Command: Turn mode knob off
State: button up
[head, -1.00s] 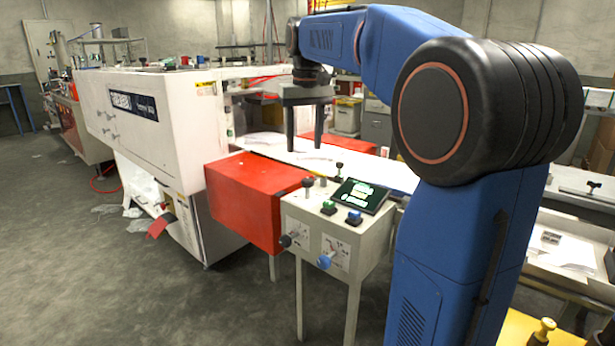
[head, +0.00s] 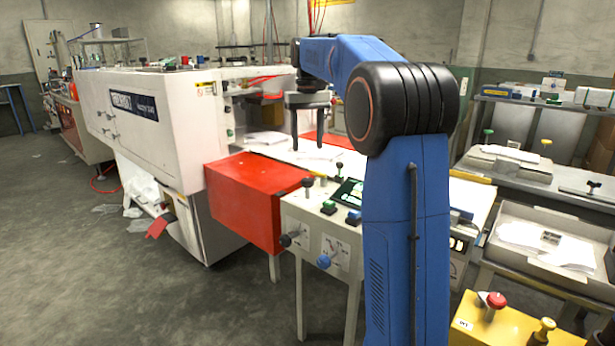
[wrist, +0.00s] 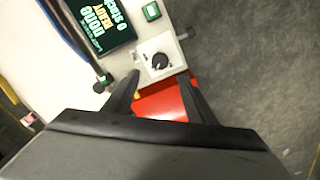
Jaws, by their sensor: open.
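A control box (head: 289,207) stands beside the red housing. A short upright black knob (head: 308,182) is on its top, near the housing. In the wrist view a black rotary knob (wrist: 160,61) sits on a white marked plate, just beyond my fingertips; it seems to be the same one. A black knob (head: 286,240) and a blue knob (head: 323,262) are on the box's front. I cannot read which is labelled mode. My gripper (head: 308,143) is open and empty, pointing down above the box's level; in the wrist view its fingers (wrist: 160,86) are apart, touching no knob.
A green button (head: 328,207), a blue button (head: 353,217) and a screen (head: 346,191) share the box top; my arm partly hides the screen. The red housing (head: 255,195) and white machine (head: 160,120) stand left. Floor at front left is clear.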

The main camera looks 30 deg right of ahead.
aim_at(307, 179)
notch_tip(307, 179, down, 12)
jog(key=shift+f, duration=0.1)
dwell(0.4)
jog(key=shift+c, duration=0.6)
jog(key=c, duration=0.9)
